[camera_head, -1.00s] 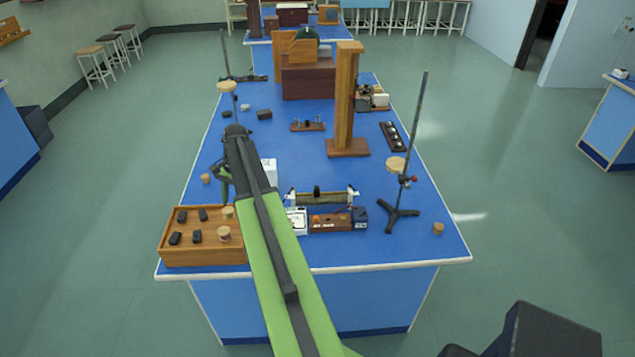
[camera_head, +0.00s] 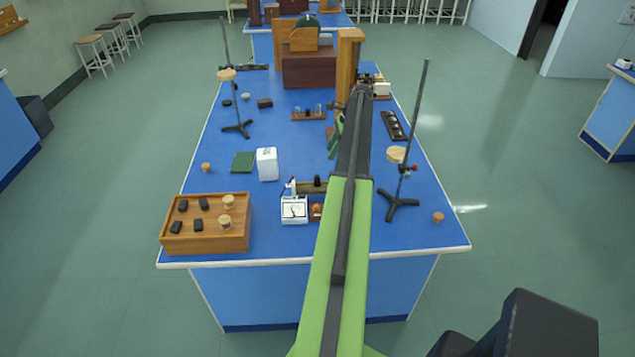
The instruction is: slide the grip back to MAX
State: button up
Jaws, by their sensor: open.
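The rheostat (camera_head: 308,187) lies across the front part of the blue bench, behind a small white meter (camera_head: 294,209). Only its left part shows; my arm covers the right part. Its dark sliding grip (camera_head: 317,181) seems to show just left of my arm, small and hard to make out. No MAX marking is legible. My gripper (camera_head: 335,143) is beyond the rheostat, at the far end of my arm and mostly hidden by it. It is open, apart from the rheostat, with nothing seen between its jaws.
A wooden tray (camera_head: 242,236) with dark blocks and corks is at front left. A stand (camera_head: 407,180) with a tall rod is right of my arm. A wooden post (camera_head: 349,60) rises behind my arm.

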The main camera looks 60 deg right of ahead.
aim_at(318, 176)
jog(key=b+x, duration=1.1)
jog(key=x, duration=0.2)
jog(key=shift+f, duration=0.35)
jog(key=shift+r, duration=0.1)
grip_shut()
jog(key=shift+s, duration=0.15)
